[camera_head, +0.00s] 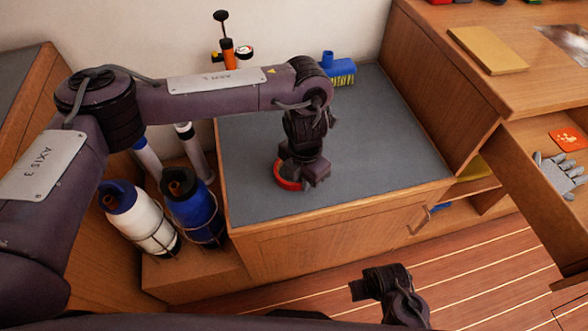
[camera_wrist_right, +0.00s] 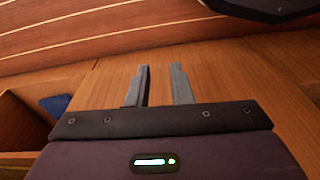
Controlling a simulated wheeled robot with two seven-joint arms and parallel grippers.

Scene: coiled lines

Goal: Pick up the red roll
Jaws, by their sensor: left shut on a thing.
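The red roll (camera_head: 285,181) lies on the grey top of the wooden cabinet (camera_head: 370,140), near its left front part. My left gripper (camera_head: 301,174) reaches down over the roll from above and is shut on it. The gripper hides much of the roll, so only part of its red rim shows. Whether the roll is clear of the surface cannot be told. My right gripper (camera_wrist_right: 161,84) is open and empty, with a gap between its two fingers. In the head view it (camera_head: 362,287) hangs in front of the cabinet, above the floor.
A blue brush (camera_head: 341,70) and an orange pump (camera_head: 228,54) stand at the back. White (camera_head: 140,217) and blue (camera_head: 193,207) bottles stand in racks to the left. An open drawer (camera_head: 535,195) with a glove (camera_head: 558,174) juts out at right. The cabinet top's right part is clear.

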